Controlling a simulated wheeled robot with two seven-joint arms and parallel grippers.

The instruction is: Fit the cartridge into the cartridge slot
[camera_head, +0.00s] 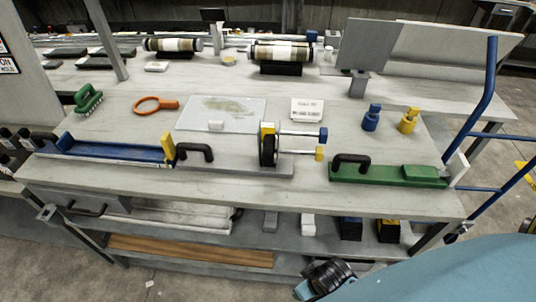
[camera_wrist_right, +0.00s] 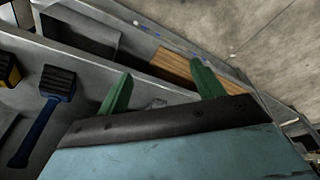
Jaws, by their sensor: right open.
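No label tells me which part is the cartridge or the slot. In the head view, a long blue trough (camera_head: 110,150) with a yellow end piece and black handles lies at the left front of the bench. A long green piece (camera_head: 400,174) with a black handle lies at the right front. Between them a stand (camera_head: 268,150) holds a black disc, with blue and yellow parts and rods. My right gripper (camera_wrist_right: 162,85) is open in the wrist view, its two green fingers apart with nothing between them. It points toward the lower shelf area. My left gripper is not in view.
A green brush (camera_head: 88,99), an orange magnifier (camera_head: 156,105), a clear sheet (camera_head: 222,113) and blue and yellow pegs (camera_head: 371,118) are on the bench. Below, a shelf holds a wooden board (camera_head: 190,251) and small blocks. A blue rail (camera_head: 485,100) stands at the right.

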